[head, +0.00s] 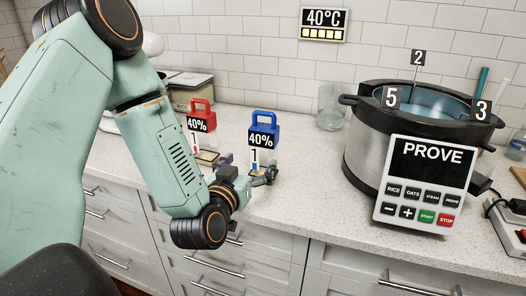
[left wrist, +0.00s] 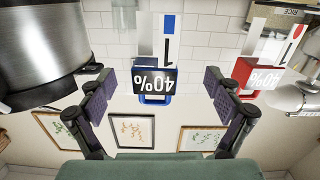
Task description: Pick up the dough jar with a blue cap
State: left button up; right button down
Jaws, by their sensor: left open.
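The dough jar with a blue cap (head: 263,122) stands upright on the counter, with a black 40% label below the cap. Its lower part is partly hidden by my left gripper (head: 246,170) in the head view. In the left wrist view, which is upside down, the blue-capped jar (left wrist: 155,50) appears between the two spread fingers of my left gripper (left wrist: 157,95). The fingers are open, and I see no contact with the jar. A similar jar with a red cap (head: 201,108) stands to its left. My right gripper is not in view.
A large steel cooker (head: 365,150) with a PROVE panel (head: 430,170) stands to the right. Counter (head: 310,185) is free between the blue-capped jar and the cooker.

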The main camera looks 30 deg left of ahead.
aim_at(261, 145)
pick_arm(q)
jog(key=shift+a+r, duration=0.2)
jog(key=shift+r, duration=0.2)
jog(key=shift+w+d+r, duration=0.1)
jog(key=shift+w+r, duration=0.05)
jog(key=shift+r, duration=0.1)
jog(key=shift+w+d+r, duration=0.25)
jog(key=shift+w+d, duration=0.2)
jog(key=shift+w, duration=0.3)
jog(key=x, duration=0.5)
jog(key=shift+w+a, duration=0.15)
jog(key=shift+a, duration=0.2)
jog(key=shift+w+d+r, duration=0.2)
jog(key=shift+w+d, duration=0.1)
jog(key=shift+w, duration=0.15)
jog(key=shift+s+a+f, duration=0.1)
jog(key=shift+a, duration=0.35)
jog(key=shift+c, duration=1.3)
jog(key=shift+d, duration=0.3)
jog(key=c, duration=0.5)
jog(key=shift+a, duration=0.25)
jog(key=c, duration=0.4)
jog(key=shift+d, duration=0.15)
jog(key=shift+c, duration=1.4)
